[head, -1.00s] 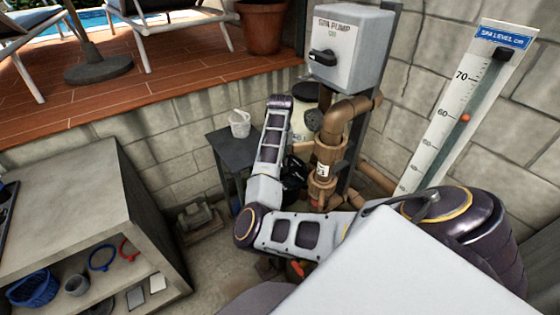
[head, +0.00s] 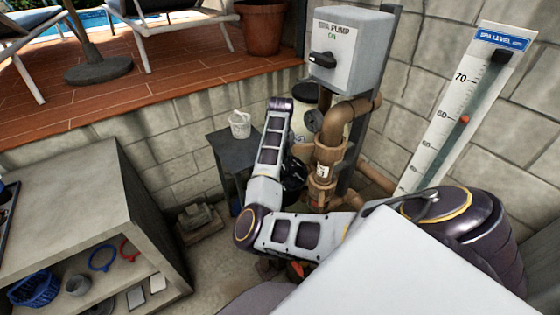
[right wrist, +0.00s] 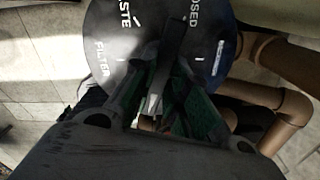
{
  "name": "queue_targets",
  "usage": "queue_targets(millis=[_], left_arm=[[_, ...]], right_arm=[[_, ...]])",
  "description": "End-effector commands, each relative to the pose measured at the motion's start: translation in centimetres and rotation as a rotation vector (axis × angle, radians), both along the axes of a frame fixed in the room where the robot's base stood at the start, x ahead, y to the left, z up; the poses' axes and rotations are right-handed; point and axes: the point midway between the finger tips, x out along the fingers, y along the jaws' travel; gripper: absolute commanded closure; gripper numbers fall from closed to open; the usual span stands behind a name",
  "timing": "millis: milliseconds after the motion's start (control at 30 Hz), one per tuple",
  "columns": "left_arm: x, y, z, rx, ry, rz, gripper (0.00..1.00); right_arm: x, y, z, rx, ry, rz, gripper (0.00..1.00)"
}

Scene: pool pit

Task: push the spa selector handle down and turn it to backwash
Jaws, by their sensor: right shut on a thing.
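The spa selector valve shows in the right wrist view as a dark round plate (right wrist: 112,38) with white lettering. I read FILTER at its left, part of WASTE above that, and part of CLOSED at upper right. No backwash label is legible. The dark handle (right wrist: 178,40) crosses the plate and runs down between my fingers. My right gripper (right wrist: 165,75) is shut on the handle. Whether the handle is pressed down cannot be told. In the head view my right forearm hides most of the valve; dark parts (head: 294,178) show beside it. My left gripper is out of view.
The grey SPA PUMP box (head: 350,52) hangs above. A small dark table (head: 232,150) holds a white bucket (head: 239,125). A concrete shelf (head: 75,200) stands at left.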

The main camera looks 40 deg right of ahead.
Motion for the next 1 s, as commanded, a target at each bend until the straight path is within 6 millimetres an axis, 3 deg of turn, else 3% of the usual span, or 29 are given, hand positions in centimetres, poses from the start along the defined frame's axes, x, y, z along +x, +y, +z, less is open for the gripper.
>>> queue_targets(millis=[1000], left_arm=[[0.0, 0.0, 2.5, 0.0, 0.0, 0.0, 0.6]], right_arm=[[-0.2, 0.1, -0.2, 0.005, 0.006, 0.596, 1.0]])
